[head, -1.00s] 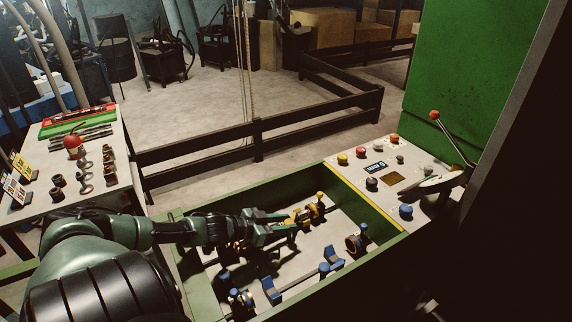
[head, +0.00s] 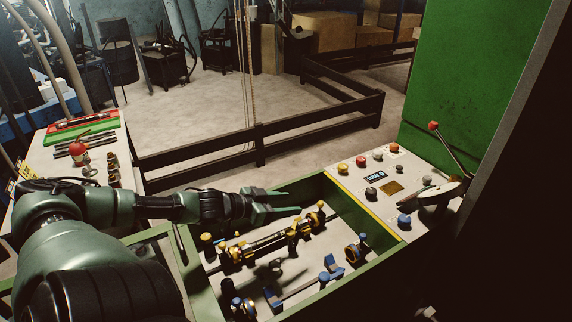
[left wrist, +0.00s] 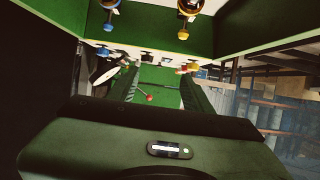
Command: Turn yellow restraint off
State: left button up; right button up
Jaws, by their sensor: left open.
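The yellow restraint parts (head: 298,229) sit in the green-walled machine bed, along a dark rod that runs diagonally across it. One yellow-topped post (head: 320,205) stands at the rod's right end and another (head: 206,238) near its left end. My left gripper (head: 294,202) is open and empty, above the bed's far side and apart from the yellow parts. I cannot tell the restraint's on or off position. My right gripper is not visible.
Blue restraint parts (head: 331,267) sit in the near part of the bed. A control panel (head: 410,165) with coloured buttons and a red-knobbed lever (head: 434,126) lies right. A side table (head: 50,150) holds tools and fittings on the left. A dark fence (head: 258,145) stands behind.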

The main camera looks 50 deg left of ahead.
pick_arm(q)
notch_tip(320, 180, up, 8)
jog(key=p, duration=0.3)
jog(key=shift+f+p, duration=0.15)
jog(key=shift+p, duration=0.2)
